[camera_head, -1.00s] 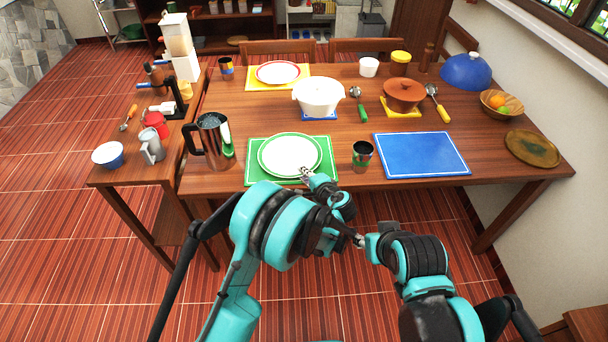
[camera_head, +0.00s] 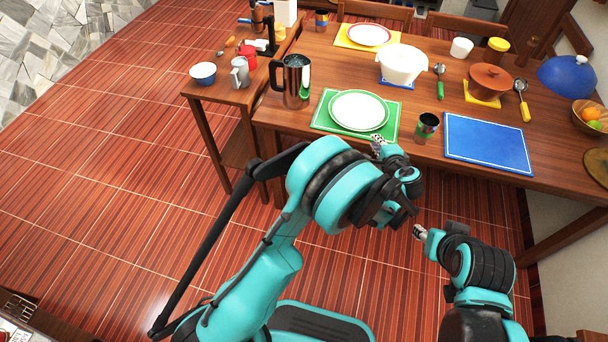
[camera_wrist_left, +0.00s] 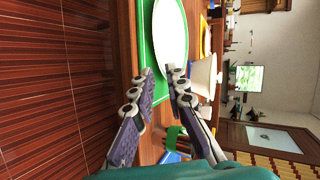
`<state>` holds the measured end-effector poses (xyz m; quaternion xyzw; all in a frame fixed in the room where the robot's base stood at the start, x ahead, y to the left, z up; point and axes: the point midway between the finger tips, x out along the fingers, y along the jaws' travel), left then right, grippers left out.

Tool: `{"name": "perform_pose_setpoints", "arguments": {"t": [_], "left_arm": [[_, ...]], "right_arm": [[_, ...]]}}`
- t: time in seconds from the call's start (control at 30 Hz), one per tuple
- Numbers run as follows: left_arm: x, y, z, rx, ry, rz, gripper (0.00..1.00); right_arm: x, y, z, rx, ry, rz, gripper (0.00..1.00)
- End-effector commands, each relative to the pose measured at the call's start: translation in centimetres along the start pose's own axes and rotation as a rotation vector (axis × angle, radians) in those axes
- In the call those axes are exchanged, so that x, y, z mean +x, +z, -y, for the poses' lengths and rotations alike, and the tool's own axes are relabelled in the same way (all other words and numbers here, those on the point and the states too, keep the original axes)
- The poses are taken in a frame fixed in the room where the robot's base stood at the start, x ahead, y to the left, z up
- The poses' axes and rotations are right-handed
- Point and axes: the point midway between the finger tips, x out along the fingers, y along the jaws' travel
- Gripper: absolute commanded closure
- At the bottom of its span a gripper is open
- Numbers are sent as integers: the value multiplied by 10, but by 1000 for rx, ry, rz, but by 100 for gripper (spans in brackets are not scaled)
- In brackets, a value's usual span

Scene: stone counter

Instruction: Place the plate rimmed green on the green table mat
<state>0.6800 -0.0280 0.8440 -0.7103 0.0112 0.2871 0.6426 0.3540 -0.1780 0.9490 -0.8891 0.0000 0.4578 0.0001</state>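The white plate with a green rim (camera_head: 358,111) lies on the green table mat (camera_head: 327,120), which has a thin light border line. The plate also shows in the left wrist view (camera_wrist_left: 172,45), with the green mat (camera_wrist_left: 147,50) beside and under it. My left gripper (camera_head: 378,139) is at the near right edge of the mat, close to the plate's rim. In the left wrist view the left gripper's fingers (camera_wrist_left: 162,75) are apart with nothing between them. My right gripper (camera_head: 418,231) hangs in front of the table, away from the plate; its finger state is too small to tell.
A metal pitcher (camera_head: 293,82) stands left of the mat and a metal cup (camera_head: 427,126) right of it. A blue mat (camera_head: 487,143) lies further right. A white pot (camera_head: 402,63) stands behind.

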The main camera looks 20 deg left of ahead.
Motion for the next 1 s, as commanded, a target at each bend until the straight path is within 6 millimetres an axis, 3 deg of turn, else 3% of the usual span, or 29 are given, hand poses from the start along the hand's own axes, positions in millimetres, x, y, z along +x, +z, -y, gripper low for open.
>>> {"name": "perform_pose_setpoints", "arguments": {"t": [0.17,0.3,0.47,0.6,0.73,0.9,1.0], "left_arm": [[-12,46,35,-116,87,27,86],[-38,108,64,-284,201,57,86],[-81,177,79,-494,321,89,86],[-126,230,75,-687,414,115,86],[-169,271,59,-872,490,133,86],[-215,304,31,-1089,567,149,86],[-231,312,17,-1179,595,152,86]], "right_arm": [[0,0,0,0,0,0,60],[0,0,0,0,0,0,60],[0,0,0,0,0,0,60],[0,0,0,0,0,0,60],[0,0,0,0,0,0,60],[0,0,0,0,0,0,60],[0,0,0,0,0,0,60]]}}
